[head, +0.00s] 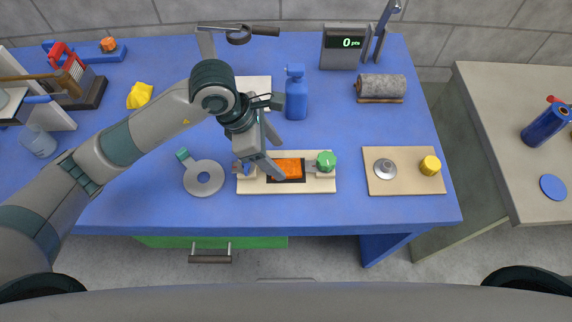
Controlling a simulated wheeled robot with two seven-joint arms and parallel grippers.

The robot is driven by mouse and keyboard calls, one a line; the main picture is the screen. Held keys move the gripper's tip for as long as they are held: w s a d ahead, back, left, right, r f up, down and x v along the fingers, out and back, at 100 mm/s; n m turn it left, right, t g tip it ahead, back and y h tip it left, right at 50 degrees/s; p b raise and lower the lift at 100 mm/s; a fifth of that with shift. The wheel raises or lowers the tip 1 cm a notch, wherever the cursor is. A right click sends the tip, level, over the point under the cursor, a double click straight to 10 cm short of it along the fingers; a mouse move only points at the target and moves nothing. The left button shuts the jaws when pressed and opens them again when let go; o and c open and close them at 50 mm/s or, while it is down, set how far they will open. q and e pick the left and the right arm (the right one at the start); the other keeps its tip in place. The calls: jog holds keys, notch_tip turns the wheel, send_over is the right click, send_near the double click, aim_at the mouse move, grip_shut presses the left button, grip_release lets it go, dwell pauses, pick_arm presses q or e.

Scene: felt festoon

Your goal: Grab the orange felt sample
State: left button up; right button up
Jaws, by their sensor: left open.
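The orange felt sample (292,168) is a small orange rectangle lying in a dark recess of a cream board (310,186) near the table's front edge. A green knob (326,160) stands at the right end of the recess, with a grey metal part beside it. My left gripper (280,162) is open, pointing down over the board. My right gripper is not in view.
A grey ring with a teal tab (204,177) lies left of the board. A tan board (384,185) with a silver dome and a yellow knob lies to the right. A blue spray bottle (296,95), a grey felt roll (381,87) and a display (345,46) stand behind.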

aim_at(288, 167)
pick_arm(q)
jog(key=shift+d+f+p, duration=0.2)
jog(key=shift+f+p, duration=0.1)
jog(key=shift+p, duration=0.15)
jog(key=p+x, duration=0.2)
jog(key=x, duration=0.2)
jog(key=shift+w+r, duration=0.1)
jog(key=shift+d+f, duration=0.1)
jog(key=shift+f, duration=0.25)
jog(key=shift+c, duration=0.2)
jog(key=c, duration=1.1)
